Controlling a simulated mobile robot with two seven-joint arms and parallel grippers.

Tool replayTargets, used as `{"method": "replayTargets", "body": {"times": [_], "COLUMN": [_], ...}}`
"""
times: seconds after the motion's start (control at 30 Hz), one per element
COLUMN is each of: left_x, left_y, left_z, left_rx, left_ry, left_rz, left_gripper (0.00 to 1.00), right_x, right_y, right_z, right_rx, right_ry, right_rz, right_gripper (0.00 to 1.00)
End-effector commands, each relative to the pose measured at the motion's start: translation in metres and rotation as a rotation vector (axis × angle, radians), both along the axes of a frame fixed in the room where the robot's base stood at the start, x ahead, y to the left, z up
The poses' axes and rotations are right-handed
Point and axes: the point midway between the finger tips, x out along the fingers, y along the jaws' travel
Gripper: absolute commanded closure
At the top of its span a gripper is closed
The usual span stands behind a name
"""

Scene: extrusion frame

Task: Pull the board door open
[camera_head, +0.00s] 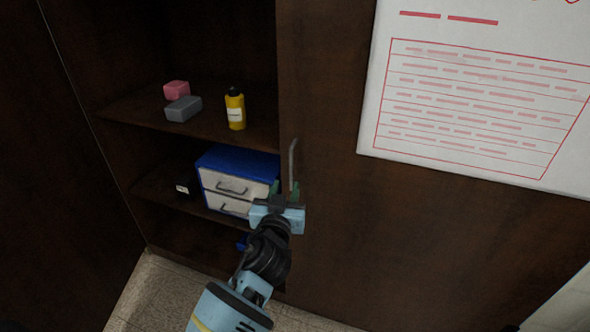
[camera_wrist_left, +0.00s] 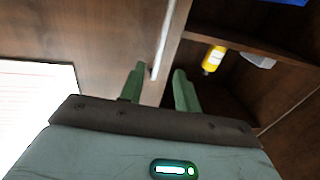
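The board door (camera_head: 350,230) is a dark brown wooden panel on the right of the cabinet, with a white sheet fixed on it. Its upright metal handle (camera_head: 293,165) is near the door's left edge. The handle (camera_wrist_left: 164,45) also shows in the left wrist view, reaching down to the gap between the fingers, closer to the left one. My left gripper (camera_head: 285,188) is at the handle's lower end, its green fingers apart on either side. The fingers (camera_wrist_left: 160,88) are open in the wrist view; contact with the handle cannot be told. My right gripper is not in view.
A dark panel (camera_head: 50,180) stands at the far left.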

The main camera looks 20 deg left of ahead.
Motion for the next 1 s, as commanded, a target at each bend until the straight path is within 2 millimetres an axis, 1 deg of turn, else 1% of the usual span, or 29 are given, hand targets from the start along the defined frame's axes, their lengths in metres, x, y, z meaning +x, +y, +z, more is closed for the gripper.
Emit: {"method": "replayTargets", "body": {"times": [0.17,0.4,0.6,0.8,1.0], "left_x": [0.01,0.043,0.065,0.075,0.077], "left_y": [0.002,0.007,0.011,0.012,0.013], "left_z": [0.0,0.0,-0.001,-0.001,0.0], "left_rx": [0.0,0.002,0.002,0.002,0.0], "left_ry": [0.0,-0.001,0.001,0.001,0.001], "left_rz": [0.0,-0.001,-0.001,-0.001,-0.001], "left_gripper": [0.68,0.68,0.68,0.68,0.68], "right_x": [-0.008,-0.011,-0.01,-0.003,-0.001], "right_y": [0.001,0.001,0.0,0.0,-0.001], "right_z": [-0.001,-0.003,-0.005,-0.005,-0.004], "right_rx": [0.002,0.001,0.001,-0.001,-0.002], "right_ry": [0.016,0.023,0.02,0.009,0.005], "right_rz": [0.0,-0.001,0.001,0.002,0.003], "right_gripper": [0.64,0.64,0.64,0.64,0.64]}}
